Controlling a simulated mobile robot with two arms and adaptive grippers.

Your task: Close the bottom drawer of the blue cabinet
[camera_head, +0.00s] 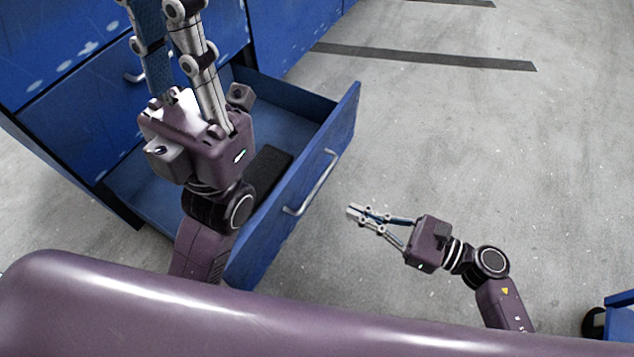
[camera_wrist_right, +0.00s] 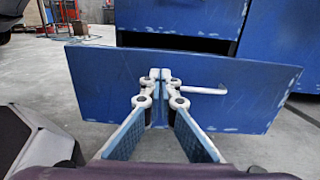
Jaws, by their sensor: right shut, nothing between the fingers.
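The bottom drawer (camera_head: 335,128) of the blue cabinet (camera_head: 75,95) is pulled well out, with its inside showing. Its front (camera_wrist_right: 105,90) bears a metal bar handle (camera_head: 313,184), also visible in the right wrist view (camera_wrist_right: 203,90). My right gripper (camera_head: 354,212) is shut and empty, outside the drawer, to the right of the handle and apart from it.
A dark flat patch (camera_head: 268,168) shows inside the drawer, partly hidden by my left arm. Another blue piece on a black wheel (camera_head: 594,322) stands at the lower right. Grey floor (camera_head: 440,140) with dark stripes is clear right of the drawer.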

